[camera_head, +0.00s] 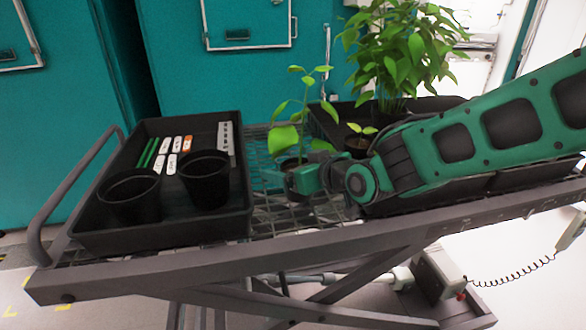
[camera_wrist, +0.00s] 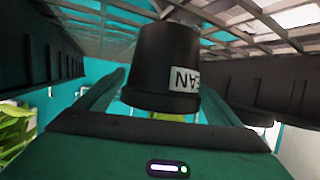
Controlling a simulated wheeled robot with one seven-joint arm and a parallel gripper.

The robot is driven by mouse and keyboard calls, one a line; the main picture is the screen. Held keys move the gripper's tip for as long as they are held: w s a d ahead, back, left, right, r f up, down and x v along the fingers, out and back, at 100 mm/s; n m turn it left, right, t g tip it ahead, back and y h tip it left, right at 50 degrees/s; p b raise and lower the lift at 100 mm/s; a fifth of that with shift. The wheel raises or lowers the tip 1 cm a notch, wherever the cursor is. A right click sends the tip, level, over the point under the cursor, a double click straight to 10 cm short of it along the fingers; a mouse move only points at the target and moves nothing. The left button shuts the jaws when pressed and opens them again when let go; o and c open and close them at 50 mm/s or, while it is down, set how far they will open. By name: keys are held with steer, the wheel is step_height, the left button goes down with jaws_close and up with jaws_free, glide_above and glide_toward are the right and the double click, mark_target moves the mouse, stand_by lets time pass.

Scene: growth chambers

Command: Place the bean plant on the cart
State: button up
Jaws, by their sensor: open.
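The bean plant (camera_head: 305,112) is a leafy seedling in a small black pot, upright over the wire-mesh deck of the cart (camera_head: 262,222), between two black trays. The wrist view is upside down and shows the black pot (camera_wrist: 150,70) with a white label reading "EAN". Its base meets the mesh there, so it appears to stand on the deck. My gripper (camera_head: 288,180) is at the pot, low over the mesh. In the wrist view my gripper (camera_wrist: 160,92) has its fingers open on both sides of the pot.
A black tray (camera_head: 165,232) at left holds two empty pots (camera_head: 205,178) and plant labels. A second tray (camera_head: 330,127) at right holds a large bushy plant (camera_head: 400,50) and a small seedling (camera_head: 360,140). My arm crosses over it. Teal cabinets (camera_head: 75,100) stand behind.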

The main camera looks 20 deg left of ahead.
steer(key=v, duration=1.2)
steer(key=shift+s+f, duration=0.1)
steer(key=shift+f, duration=0.05)
